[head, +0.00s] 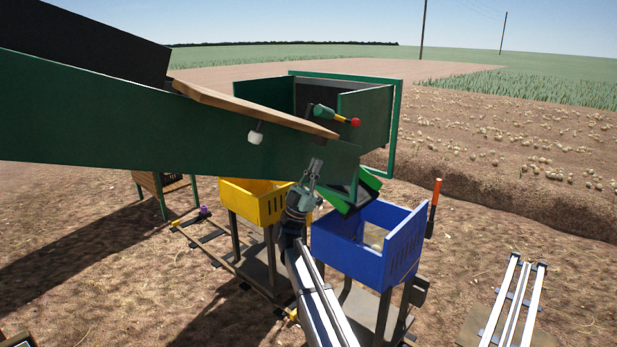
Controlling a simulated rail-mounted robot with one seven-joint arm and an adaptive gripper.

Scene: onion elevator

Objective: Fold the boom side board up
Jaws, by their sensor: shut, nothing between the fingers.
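The boom is the long dark green body (150,125) reaching from the left edge to the middle of the head view. A tan wooden board (245,106), which looks like the boom side board, slopes down to the right along the boom's upper edge. A white knob (255,135) hangs on a short stem below the board, against the green side. My gripper (315,163) is shut and empty. It points up in front of the boom's right end, below the board and right of the knob. I cannot tell whether it touches the boom.
A green handle with a yellow band and red tip (338,116) sticks out by the board's right end. A green frame (395,120) stands behind. A yellow crate (265,205) and a blue crate (365,255) stand below on stands. White rails (515,305) lie right.

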